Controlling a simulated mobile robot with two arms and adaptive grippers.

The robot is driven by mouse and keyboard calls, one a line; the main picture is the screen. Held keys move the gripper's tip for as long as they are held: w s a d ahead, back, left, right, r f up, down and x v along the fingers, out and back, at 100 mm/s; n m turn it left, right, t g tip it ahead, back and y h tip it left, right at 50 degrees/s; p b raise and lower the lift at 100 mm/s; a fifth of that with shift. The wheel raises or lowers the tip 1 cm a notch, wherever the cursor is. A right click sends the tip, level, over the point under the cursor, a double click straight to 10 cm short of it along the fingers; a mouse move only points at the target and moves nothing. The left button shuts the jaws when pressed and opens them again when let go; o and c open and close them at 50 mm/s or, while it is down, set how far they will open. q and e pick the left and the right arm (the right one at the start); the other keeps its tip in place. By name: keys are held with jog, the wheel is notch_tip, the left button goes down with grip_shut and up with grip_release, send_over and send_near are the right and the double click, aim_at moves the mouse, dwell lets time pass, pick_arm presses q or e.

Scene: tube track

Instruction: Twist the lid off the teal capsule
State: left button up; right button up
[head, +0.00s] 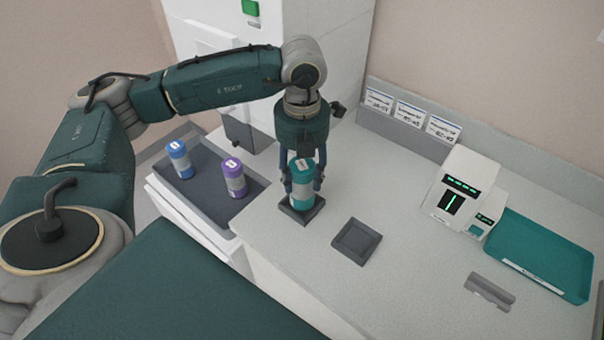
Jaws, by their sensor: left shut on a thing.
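The teal capsule (303,188) stands upright on a dark square base (290,212) on the counter, with a teal lid (303,166) on top and a paler band round its middle. My left gripper (303,182) points straight down over it from above, with its fingers shut on the capsule's sides near the upper part. The fingers partly hide the capsule's sides. I cannot tell whether the lid has turned. My right gripper is not in view.
A blue capsule (179,160) and a purple capsule (234,178) stand in a dark tray (205,185) at left. An empty dark square pad (357,241), a white device (463,193), a teal tray (540,255) and a grey holder (490,291) sit to the right.

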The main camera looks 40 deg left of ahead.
pick_arm(q)
jog(key=shift+f+b, duration=0.6)
jog(key=shift+f, duration=0.05)
jog(key=shift+n, duration=0.3)
